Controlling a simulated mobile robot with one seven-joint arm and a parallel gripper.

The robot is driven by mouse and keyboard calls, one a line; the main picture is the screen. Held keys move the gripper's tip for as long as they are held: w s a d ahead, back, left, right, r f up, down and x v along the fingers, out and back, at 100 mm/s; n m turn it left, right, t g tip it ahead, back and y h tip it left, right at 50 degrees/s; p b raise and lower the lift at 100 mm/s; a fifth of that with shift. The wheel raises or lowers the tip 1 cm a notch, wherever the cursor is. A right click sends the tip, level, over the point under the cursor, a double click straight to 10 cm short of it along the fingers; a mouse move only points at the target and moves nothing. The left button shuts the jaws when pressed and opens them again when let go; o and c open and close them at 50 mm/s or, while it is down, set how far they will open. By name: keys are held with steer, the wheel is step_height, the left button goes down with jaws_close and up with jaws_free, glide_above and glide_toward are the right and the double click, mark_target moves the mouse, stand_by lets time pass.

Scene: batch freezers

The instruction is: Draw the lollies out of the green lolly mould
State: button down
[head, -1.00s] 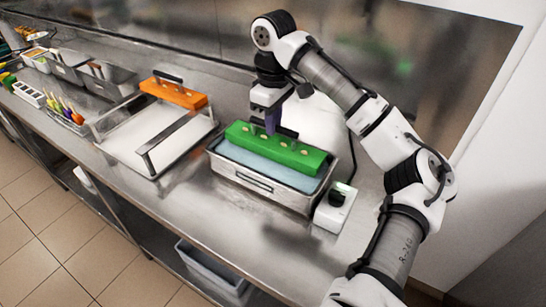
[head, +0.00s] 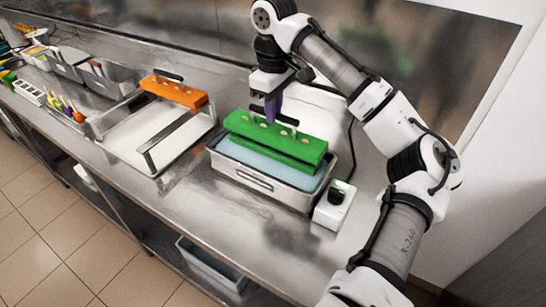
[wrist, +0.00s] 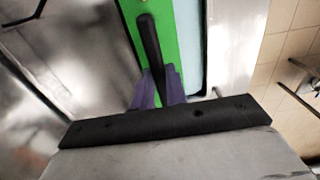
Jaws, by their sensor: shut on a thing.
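The green lolly mould (head: 303,148) sits over a metal bath (head: 308,203) of pale blue liquid (head: 238,153). Its long green top carries several small beige spots and a black handle (head: 289,120). A second green strip shows below the top, with a dark line between; I cannot tell if the two are apart. My gripper (head: 270,112), with purple fingers, reaches down from above and is shut on the black handle. In the wrist view the handle (wrist: 149,40) stands between the fingers (wrist: 157,92) over the green top (wrist: 168,25). No lolly bodies can be made out.
An orange mould (head: 174,92) with a handle sits on a rack behind a white-floored tray (head: 145,135) to the left. A small white device (head: 334,207) stands right of the bath. Bins (head: 107,77) line the counter's far left. The front counter is clear.

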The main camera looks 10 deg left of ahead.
steer(key=shift+r, duration=3.05)
steer(key=shift+r, duration=0.1)
